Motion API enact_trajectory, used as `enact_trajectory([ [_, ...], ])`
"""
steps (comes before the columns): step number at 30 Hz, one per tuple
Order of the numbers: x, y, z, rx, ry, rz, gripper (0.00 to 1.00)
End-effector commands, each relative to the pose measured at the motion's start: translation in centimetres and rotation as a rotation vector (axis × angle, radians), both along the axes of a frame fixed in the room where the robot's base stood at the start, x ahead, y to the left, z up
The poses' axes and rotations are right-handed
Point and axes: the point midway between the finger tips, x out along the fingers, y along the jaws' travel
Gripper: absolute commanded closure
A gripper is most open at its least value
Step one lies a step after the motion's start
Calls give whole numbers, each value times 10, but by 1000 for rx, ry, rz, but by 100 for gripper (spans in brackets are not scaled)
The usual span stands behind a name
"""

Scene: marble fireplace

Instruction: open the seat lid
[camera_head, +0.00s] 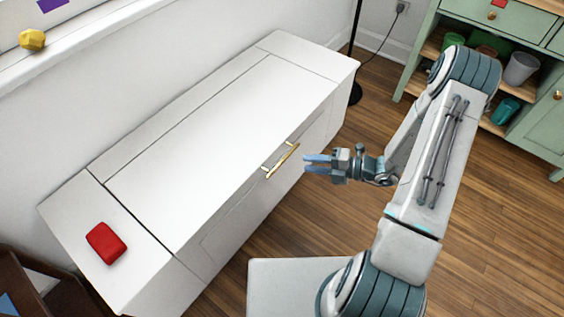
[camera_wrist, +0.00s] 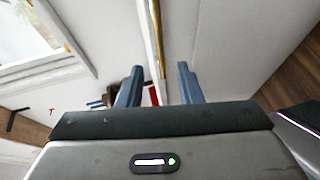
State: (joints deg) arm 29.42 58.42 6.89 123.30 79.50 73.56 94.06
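The seat lid (camera_head: 215,140) is a long white panel set in the top of a white window bench, and it lies shut, flush with the top around it. A brass bar handle (camera_head: 282,160) sits at its front edge. My gripper (camera_head: 308,164) is in front of the bench, just right of the handle, with its blue fingers pointing left towards it. The fingers are apart with nothing seen held. In the wrist view, the handle (camera_wrist: 157,40) runs up the picture beyond the gap between the open fingertips (camera_wrist: 159,80). It appears apart from them.
A red cushion-like block (camera_head: 106,243) lies on the bench's near left end, outside the lid. A yellow faceted object (camera_head: 32,39) sits on the window sill. A green cabinet (camera_head: 540,110) with pots stands at the right. Wooden floor (camera_head: 350,215) lies open in front of the bench.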

Motion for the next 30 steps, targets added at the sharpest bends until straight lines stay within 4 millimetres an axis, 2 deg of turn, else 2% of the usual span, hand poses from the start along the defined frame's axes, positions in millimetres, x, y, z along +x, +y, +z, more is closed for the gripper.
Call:
enact_trajectory([
  [1,2,12,-5,2,0,5,68],
  [6,11,47,-12,0,-2,4,68],
  [12,20,77,-17,-1,-2,4,68],
  [18,24,90,-18,-2,-2,2,68],
  [26,24,91,-17,-2,-3,1,68],
  [27,24,91,-17,-2,-3,1,70],
  [30,24,91,-17,-2,-2,2,98],
])
